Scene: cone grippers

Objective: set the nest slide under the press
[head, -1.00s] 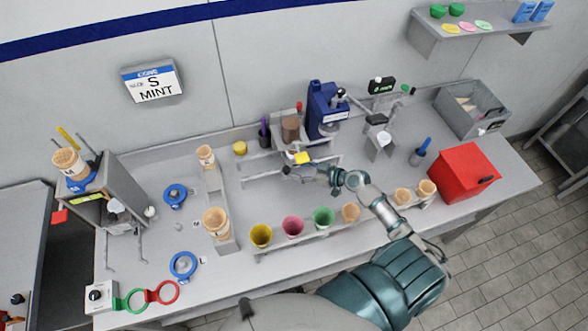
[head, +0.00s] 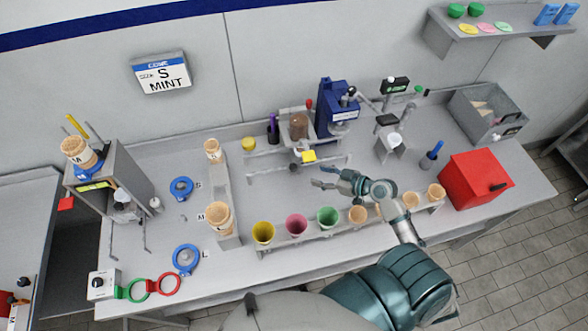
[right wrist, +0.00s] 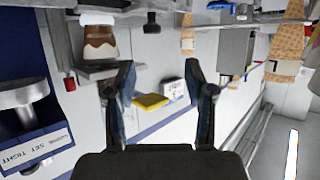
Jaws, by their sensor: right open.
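The blue press (head: 337,112) stands at the back of the bench, right of a brown-filled jar (head: 298,126). A yellow block (head: 308,156), which looks like the grip of the nest slide, sits in front of the jar near the rails, left of the press. The slide's body is too small to make out. My right gripper (head: 322,177) is open and empty, in front of and slightly right of the yellow block, apart from it. My left gripper is out of view.
A front rack (head: 297,243) holds yellow, pink and green cups and several cones below my right forearm. A red box (head: 476,180) and a grey bin (head: 487,112) stand at the right. Blue rings (head: 187,259) lie at the left. Clear bench lies around the rails.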

